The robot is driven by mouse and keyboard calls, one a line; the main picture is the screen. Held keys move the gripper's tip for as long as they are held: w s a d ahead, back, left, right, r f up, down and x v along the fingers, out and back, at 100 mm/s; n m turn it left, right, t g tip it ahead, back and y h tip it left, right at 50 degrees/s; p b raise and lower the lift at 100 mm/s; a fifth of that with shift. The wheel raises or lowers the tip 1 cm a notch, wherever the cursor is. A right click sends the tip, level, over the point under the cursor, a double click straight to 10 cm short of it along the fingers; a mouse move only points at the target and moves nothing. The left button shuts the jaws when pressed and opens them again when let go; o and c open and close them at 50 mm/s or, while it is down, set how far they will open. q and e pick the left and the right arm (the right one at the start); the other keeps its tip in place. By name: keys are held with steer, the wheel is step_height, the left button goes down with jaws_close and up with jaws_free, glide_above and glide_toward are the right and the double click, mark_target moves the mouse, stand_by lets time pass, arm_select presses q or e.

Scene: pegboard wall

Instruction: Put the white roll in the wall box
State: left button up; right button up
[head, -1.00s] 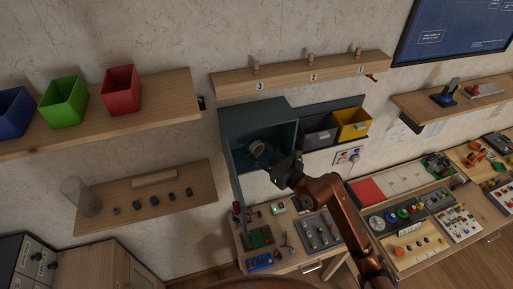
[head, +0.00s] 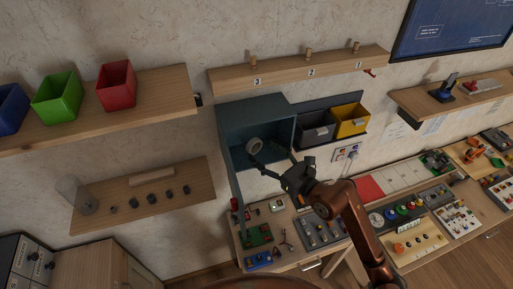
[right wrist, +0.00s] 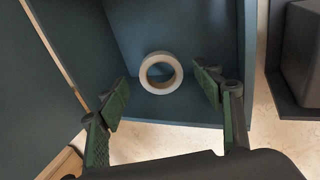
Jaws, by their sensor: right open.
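The white roll (head: 254,145) is inside the teal wall box (head: 228,172). In the right wrist view the roll (right wrist: 161,73) lies on the floor of the box (right wrist: 190,107), apart from both fingers, with its hole showing. My right gripper (head: 271,164) is open and empty at the front of the box, its fingers spread. In the right wrist view its fingertips (right wrist: 160,100) stand left and right, nearer the camera than the roll. My left gripper is not in view.
A grey bin (head: 316,135) and a yellow bin (head: 351,121) hang right of the box. A wooden shelf (head: 300,75) with pegs runs above it. A workbench with several boards (head: 257,236) stands below.

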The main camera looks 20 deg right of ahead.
steer(key=b+v, duration=0.1)
steer(key=v, duration=0.5)
steer(key=shift+s, duration=0.3)
steer(key=shift+r, duration=0.1)
